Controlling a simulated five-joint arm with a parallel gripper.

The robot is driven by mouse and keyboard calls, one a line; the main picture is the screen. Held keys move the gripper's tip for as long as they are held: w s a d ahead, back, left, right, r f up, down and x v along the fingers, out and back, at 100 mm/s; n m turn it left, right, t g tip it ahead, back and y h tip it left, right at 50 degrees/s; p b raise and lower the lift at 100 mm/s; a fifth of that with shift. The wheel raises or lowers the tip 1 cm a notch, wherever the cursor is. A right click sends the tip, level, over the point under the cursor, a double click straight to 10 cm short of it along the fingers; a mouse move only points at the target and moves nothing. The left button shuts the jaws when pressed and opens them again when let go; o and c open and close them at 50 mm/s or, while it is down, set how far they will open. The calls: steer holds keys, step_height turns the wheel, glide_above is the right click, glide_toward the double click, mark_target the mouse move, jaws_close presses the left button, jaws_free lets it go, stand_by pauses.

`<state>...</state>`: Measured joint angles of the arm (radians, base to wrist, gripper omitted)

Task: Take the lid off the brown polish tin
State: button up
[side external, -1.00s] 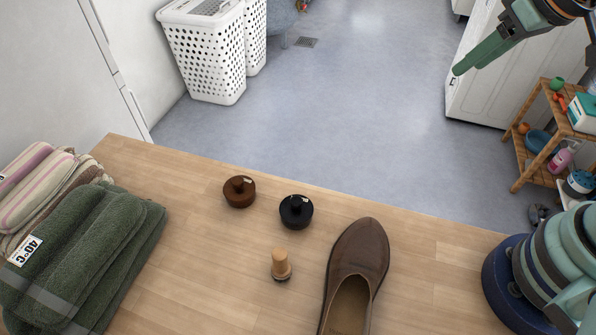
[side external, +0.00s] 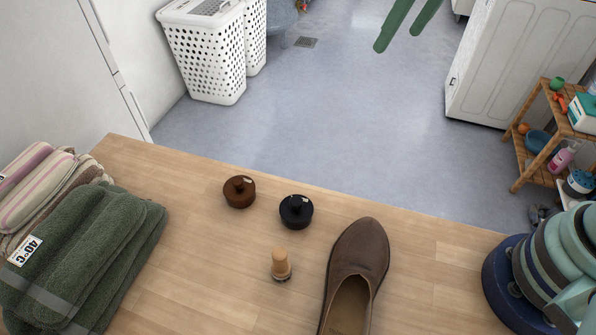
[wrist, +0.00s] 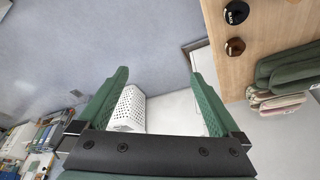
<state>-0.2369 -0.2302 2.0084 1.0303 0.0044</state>
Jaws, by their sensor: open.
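The brown polish tin (side external: 239,192) stands on the wooden table near its far edge, with its knobbed lid on. It also shows in the wrist view (wrist: 235,47), at the upper right. A black tin (side external: 296,211) with a similar knobbed lid stands to its right; the wrist view shows it too (wrist: 236,12). My gripper (side external: 402,40) is at the top of the side view, high and well away from the tins, with its two green fingers apart. In the wrist view its fingers (wrist: 158,80) are spread with nothing held between them.
A small wooden-handled brush (side external: 281,265) and a brown shoe (side external: 358,265) stand in front of the tins. Folded towels (side external: 80,255) fill the table's left end. Beyond the table are white laundry baskets (side external: 205,55), a white appliance (side external: 520,65) and a wooden shelf (side external: 530,160).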

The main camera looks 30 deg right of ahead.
steer(key=w+a+f+n+g, duration=0.1)
steer(key=w+a+f+n, duration=0.15)
steer(key=a, duration=0.45)
steer(key=w+a+f+n+g, duration=0.1)
steer(key=w+a, duration=0.2)
steer(key=a, duration=0.4)
steer(key=n+g+h, duration=0.1)
steer(key=n+g, duration=0.1)
glide_above(237, 180)
step_height(237, 180, down, 10)
step_height(237, 180, down, 7)
steer(key=shift+s+d+r, duration=0.1)
steer(key=shift+s+r, duration=0.05)
steer(key=shift+r, duration=0.05)
steer(key=shift+w+f, duration=0.2)
steer(key=shift+f, duration=2.55)
steer(key=c, duration=1.2)
